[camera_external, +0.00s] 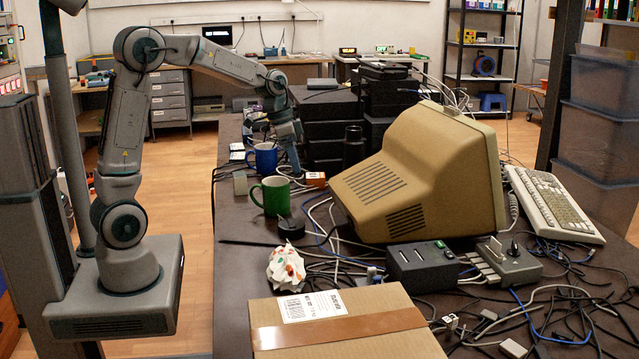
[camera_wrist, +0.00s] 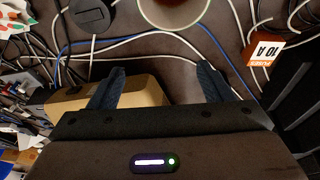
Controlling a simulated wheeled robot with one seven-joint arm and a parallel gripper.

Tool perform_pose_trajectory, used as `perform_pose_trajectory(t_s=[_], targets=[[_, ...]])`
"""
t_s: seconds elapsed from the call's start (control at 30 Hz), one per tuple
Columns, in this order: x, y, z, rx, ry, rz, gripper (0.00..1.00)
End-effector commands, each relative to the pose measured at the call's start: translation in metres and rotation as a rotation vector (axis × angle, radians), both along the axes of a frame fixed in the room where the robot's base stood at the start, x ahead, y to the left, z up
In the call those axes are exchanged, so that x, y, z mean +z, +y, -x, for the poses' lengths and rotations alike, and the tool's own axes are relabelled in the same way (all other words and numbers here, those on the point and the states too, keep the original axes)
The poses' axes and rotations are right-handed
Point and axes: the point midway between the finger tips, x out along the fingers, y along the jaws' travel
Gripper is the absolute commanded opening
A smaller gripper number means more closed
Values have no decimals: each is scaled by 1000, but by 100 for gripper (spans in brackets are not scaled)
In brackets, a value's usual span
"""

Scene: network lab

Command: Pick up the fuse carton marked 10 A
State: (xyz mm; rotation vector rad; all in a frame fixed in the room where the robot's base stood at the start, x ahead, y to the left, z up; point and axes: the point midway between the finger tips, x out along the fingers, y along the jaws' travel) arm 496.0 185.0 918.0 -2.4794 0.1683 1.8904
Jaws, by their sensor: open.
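The fuse carton (camera_wrist: 262,51) is a small orange-and-white box marked "10 A" and "FUSES", at the upper right of the wrist view. In the external view the small orange-and-white carton (camera_external: 316,179) sits on the dark table, just right of and below my gripper (camera_external: 292,165). In the wrist view my gripper (camera_wrist: 160,80) has its two fingers spread apart. The carton is outside them, beyond the right finger. A tan object (camera_wrist: 150,91) shows behind the fingers, partly hidden by my gripper body.
A green mug (camera_external: 276,195) and a blue mug (camera_external: 264,156) stand left of my gripper. A big beige monitor (camera_external: 425,175) stands to the right. Black stacked boxes (camera_external: 325,125) are behind. Loose cables (camera_external: 325,225) cross the table; a large cardboard box (camera_external: 340,320) lies in front.

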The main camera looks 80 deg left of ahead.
Motion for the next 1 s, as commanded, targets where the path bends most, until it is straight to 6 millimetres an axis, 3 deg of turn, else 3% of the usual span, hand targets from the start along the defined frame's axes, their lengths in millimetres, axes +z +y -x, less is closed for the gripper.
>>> perform_pose_trajectory(t_s=[0.03,0.2,0.3,0.4,0.57,0.8,1.0], targets=[[4,31,-10,6,-13,2,73],[2,118,-30,-17,-72,-10,73],[-1,156,-33,-28,-99,-20,73],[-3,179,-34,-37,-117,-29,73],[-13,191,-37,-45,-127,-34,73],[-56,188,-54,-45,-125,-31,73],[-80,187,-65,-44,-126,-35,73]])
